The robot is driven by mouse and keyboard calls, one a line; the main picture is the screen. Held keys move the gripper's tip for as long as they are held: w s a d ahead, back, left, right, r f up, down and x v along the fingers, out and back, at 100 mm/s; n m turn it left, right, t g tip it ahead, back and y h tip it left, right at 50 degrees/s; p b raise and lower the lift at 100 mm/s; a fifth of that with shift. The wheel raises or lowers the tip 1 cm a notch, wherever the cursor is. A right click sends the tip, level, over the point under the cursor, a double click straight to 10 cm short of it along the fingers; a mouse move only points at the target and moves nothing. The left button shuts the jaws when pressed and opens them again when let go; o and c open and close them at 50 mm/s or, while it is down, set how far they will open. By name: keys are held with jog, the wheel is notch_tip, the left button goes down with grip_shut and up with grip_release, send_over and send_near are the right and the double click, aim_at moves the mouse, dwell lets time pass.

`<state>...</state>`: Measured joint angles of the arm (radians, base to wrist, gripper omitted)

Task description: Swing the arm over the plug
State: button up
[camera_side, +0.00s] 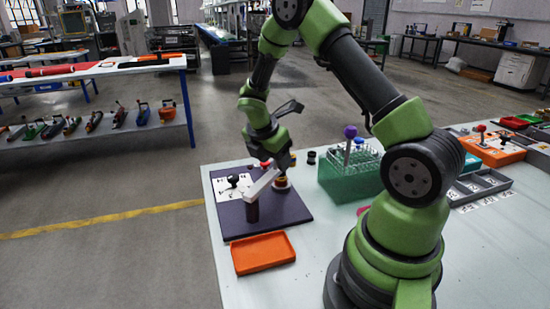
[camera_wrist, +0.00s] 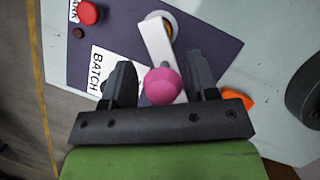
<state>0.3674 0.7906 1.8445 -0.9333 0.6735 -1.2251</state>
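The white swing arm (camera_side: 262,185) sits on a dark upright post (camera_side: 252,209) on the purple board (camera_side: 292,211). In the wrist view the white arm (camera_wrist: 156,45) runs down between my fingers to a pink ball knob (camera_wrist: 162,86). My gripper (camera_side: 275,160) is low over the board at the arm's far end. In the wrist view my gripper (camera_wrist: 161,80) is open, its fingers on either side of the knob; I see no clear grip on it. A round piece with an orange-brown ring (camera_wrist: 170,27) shows beside the arm; I cannot tell whether it is the plug.
An orange tray (camera_side: 263,253) lies at the board's front edge. A green tube rack (camera_side: 348,176) with a purple-knobbed item (camera_side: 350,132) stands right of the board. A red button (camera_wrist: 89,12) and a BATCH label (camera_wrist: 99,72) are on the board. Bare table lies around the tray.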

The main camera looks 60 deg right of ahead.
aim_at(264, 176)
jog(key=v, duration=1)
jog(key=shift+s, duration=0.1)
jog(key=s+a+r+m+t+y, duration=0.6)
jog(key=s+a+r+m, duration=0.6)
jog(key=m, duration=0.7)
jog(key=s+a+t, duration=0.2)
jog(key=s+a, duration=0.1)
jog(key=a, duration=0.1)
jog(key=shift+a+r+m, duration=0.2)
jog(key=shift+a+m, duration=0.1)
jog(key=shift+a, duration=0.1)
